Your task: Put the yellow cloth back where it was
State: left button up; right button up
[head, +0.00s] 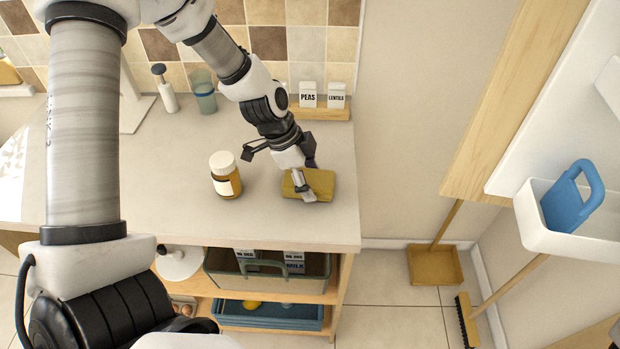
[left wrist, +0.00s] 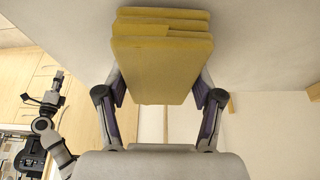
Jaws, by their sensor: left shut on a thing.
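The yellow cloth (head: 320,184) is folded into a thick, flat block and is at the right front part of the counter, near its edge. My left gripper (head: 306,185) reaches down over it and is shut on it. In the left wrist view the folded layers of the cloth (left wrist: 162,62) sit between the two fingers of my left gripper (left wrist: 160,98). I cannot tell whether the cloth rests on the counter or is just above it. My right gripper (left wrist: 54,88) shows small at the left of the left wrist view; its fingers are too small to read.
An amber jar with a white lid (head: 225,176) stands on the counter (head: 170,215) left of the cloth. Peas and lentils boxes (head: 309,95) stand on a wooden ledge behind. A green cup (head: 203,92) is further back. Open shelves lie below; the counter ends just right of the cloth.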

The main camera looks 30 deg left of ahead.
pick_arm(q)
jog(key=shift+f+b, duration=0.3)
jog(key=o, duration=1.2)
jog(key=shift+r, duration=0.1)
jog(key=v, duration=1.2)
